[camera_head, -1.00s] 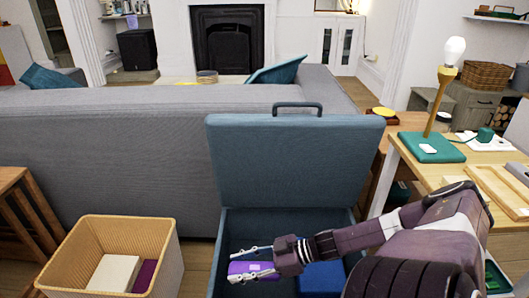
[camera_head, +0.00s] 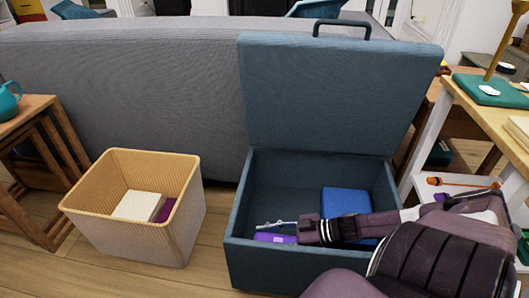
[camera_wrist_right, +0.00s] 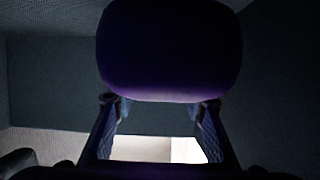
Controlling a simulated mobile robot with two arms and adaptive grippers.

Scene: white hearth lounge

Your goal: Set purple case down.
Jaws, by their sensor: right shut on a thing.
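The purple case (camera_head: 275,238) is held by my right gripper (camera_head: 282,231) within the open blue storage box (camera_head: 290,264), near its front wall. It also shows as a dark purple rounded shape in the right wrist view (camera_wrist_right: 170,50), between the fingers (camera_wrist_right: 158,120). The fingers are shut on the case. The front rim sits just below the case, and I cannot tell whether the case touches the box floor. My left gripper is out of view.
A blue block (camera_head: 345,201) lies in the box at right. The box's raised lid (camera_head: 330,95) stands behind. A wicker bin (camera_head: 180,225) holding a white block (camera_head: 138,206) stands at left. A wooden side table (camera_head: 30,115) and a desk (camera_head: 480,110) flank the area.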

